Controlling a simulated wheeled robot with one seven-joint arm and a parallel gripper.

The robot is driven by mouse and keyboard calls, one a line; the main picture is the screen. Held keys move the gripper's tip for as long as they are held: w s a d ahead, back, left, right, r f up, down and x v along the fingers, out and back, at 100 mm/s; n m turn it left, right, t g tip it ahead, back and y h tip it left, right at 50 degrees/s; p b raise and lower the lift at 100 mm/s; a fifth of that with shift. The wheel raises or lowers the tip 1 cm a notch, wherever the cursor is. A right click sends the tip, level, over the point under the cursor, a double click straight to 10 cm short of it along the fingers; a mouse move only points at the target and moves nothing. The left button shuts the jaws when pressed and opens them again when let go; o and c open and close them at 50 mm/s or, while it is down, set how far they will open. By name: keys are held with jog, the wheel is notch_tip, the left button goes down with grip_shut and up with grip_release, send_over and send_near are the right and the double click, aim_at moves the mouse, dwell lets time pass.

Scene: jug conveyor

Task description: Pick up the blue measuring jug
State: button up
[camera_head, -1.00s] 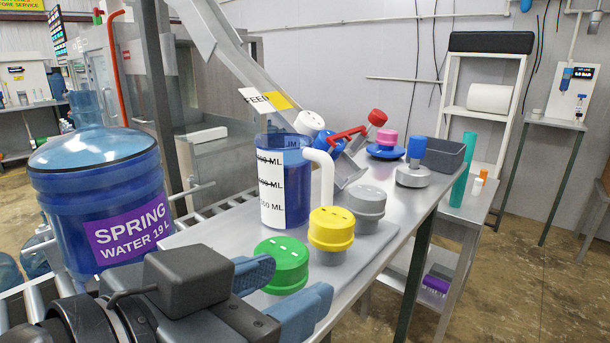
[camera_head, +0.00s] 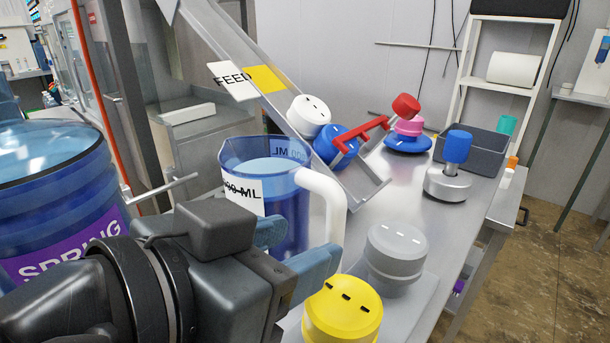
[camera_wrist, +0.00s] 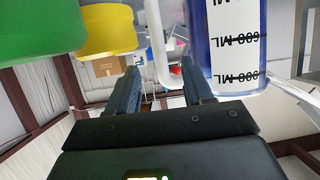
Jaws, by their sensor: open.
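The blue measuring jug (camera_head: 289,220) stands upright on the metal bench, with a white label and a white handle (camera_head: 335,205) on its right side. My gripper (camera_head: 295,254) is open in front of the jug and hides its lower part. In the wrist view the jug (camera_wrist: 238,45) fills the upper right, and the handle (camera_wrist: 158,45) shows between the two open fingers (camera_wrist: 160,88). I cannot tell whether a finger touches the jug or handle.
A yellow cap (camera_head: 343,312) and a grey cap (camera_head: 395,255) stand right of the jug. A green cap (camera_wrist: 40,30) shows in the wrist view. The spring water bottle (camera_head: 55,190) is at left. White and blue caps (camera_head: 308,115) lie by the feed chute behind.

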aim_at(330, 232)
jog(key=p+x, duration=0.1)
jog(key=x, duration=0.3)
jog(key=shift+w+d+r+p, duration=0.15)
jog(key=shift+d+p, duration=0.05)
jog(key=shift+p, duration=0.15)
jog(key=shift+w+d+f, duration=0.2)
jog(key=shift+w+f, duration=0.1)
jog(key=shift+w, duration=0.05)
grip_shut()
jog(key=shift+r, duration=0.1)
dwell(0.7)
